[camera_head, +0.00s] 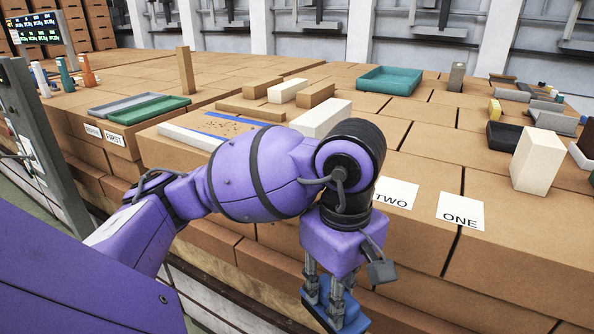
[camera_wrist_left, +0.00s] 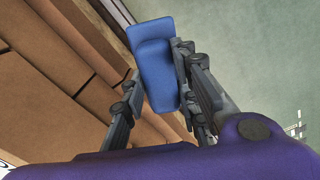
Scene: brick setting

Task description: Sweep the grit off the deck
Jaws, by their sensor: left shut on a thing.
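My left gripper (camera_head: 330,285) hangs low in front of the brick bench's front face. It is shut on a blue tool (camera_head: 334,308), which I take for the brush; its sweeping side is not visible. In the left wrist view the blue tool (camera_wrist_left: 158,75) sits between the two fingers. The deck (camera_head: 228,125) is a flat blue surface on the bench top, behind my left arm. Brownish grit (camera_head: 222,126) is spread over it. My arm hides part of the deck's near side. My right gripper is not in view.
White blocks (camera_head: 318,119) and (camera_head: 190,136) flank the deck, with brown blocks (camera_head: 250,112) behind. Green tray (camera_head: 148,109) and grey tray (camera_head: 122,104) lie left; a teal tray (camera_head: 389,81) stands behind. Cards TWO (camera_head: 393,192) and ONE (camera_head: 460,211) lie right, near a cream block (camera_head: 536,160).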

